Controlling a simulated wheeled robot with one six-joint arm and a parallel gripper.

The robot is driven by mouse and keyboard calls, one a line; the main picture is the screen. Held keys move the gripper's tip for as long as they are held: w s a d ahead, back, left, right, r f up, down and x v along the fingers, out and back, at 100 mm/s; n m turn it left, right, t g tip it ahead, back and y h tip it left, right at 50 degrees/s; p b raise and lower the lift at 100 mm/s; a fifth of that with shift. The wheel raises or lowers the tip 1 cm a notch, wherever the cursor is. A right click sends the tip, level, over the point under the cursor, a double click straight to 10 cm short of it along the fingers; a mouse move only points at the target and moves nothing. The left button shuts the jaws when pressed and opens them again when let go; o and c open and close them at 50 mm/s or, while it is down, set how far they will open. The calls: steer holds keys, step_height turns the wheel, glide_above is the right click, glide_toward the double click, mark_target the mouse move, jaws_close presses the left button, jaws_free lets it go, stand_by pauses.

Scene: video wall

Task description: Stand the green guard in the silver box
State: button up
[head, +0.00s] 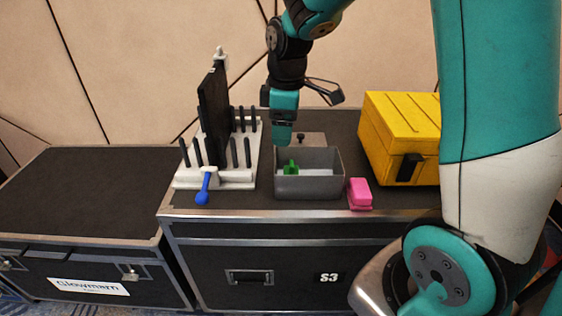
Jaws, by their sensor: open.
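The small green guard (290,168) is inside the grey, silver-toned open box (310,187), at its left part. Its lower part is hidden by the box's front wall, and it is too small to tell whether it stands upright or lies tilted. My gripper (281,141) is open and points down just above the back left of the box, above the guard. Nothing shows between its fingers, and a gap shows between it and the guard.
A white rack (215,179) with black pegs and an upright black panel (213,112) stands left of the box. A blue-knobbed handle (204,190) juts forward from it. A pink block (360,194) and yellow case (404,130) are at right. The lower left case top (82,190) is clear.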

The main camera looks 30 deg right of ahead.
steer(key=s+a+r+m+y, duration=0.1)
steer(key=s+a+r, duration=0.2)
steer(key=s+a, duration=0.5)
steer(key=s+a+r+m+y, duration=0.2)
steer(key=s+a, duration=0.6)
steer(key=s, duration=0.5)
steer(key=shift+a+r+y, duration=0.15)
steer(key=shift+r+y, duration=0.15)
steer(key=shift+r, duration=0.25)
